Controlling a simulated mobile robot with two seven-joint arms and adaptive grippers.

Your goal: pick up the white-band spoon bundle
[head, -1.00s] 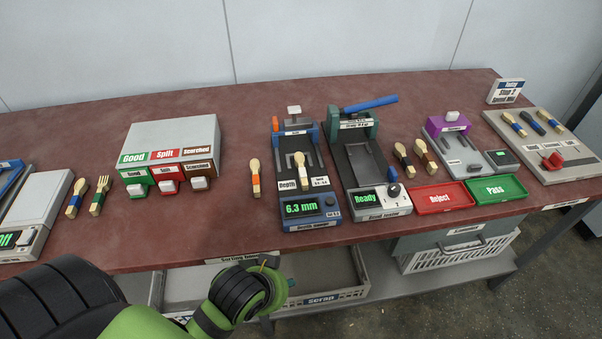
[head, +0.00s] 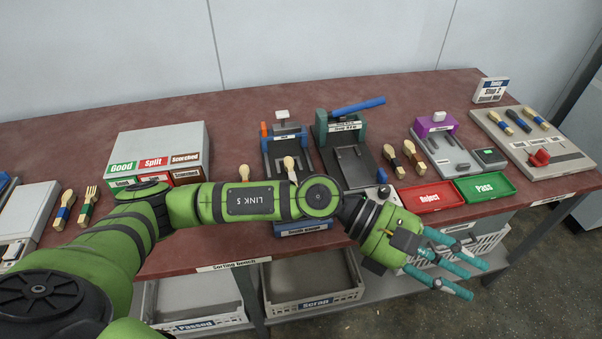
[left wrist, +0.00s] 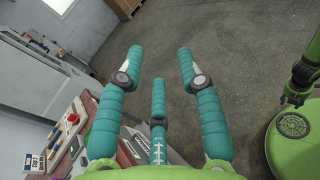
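I cannot make out which spoons carry a white band. Two dark-handled wooden spoons (head: 403,159) lie close together behind the red tray, with band colours too small to read. More spoons (head: 517,121) lie on the grey board at the far right. A blue-banded spoon (head: 64,209) and a green-banded fork (head: 88,206) lie at the far left. My left gripper (head: 476,266) is in front of the bench edge, to the right and nearer than the dark-handled spoons. Its three teal fingers are spread and empty, as the left wrist view (left wrist: 160,72) also shows.
My left arm covers part of the depth gauge (head: 282,146) and the sorting box front. A blue-handled press (head: 340,128), red Reject tray (head: 432,197) and green Pass tray (head: 486,187) stand on the bench. Crates (head: 313,298) sit below. The bench's back left is clear.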

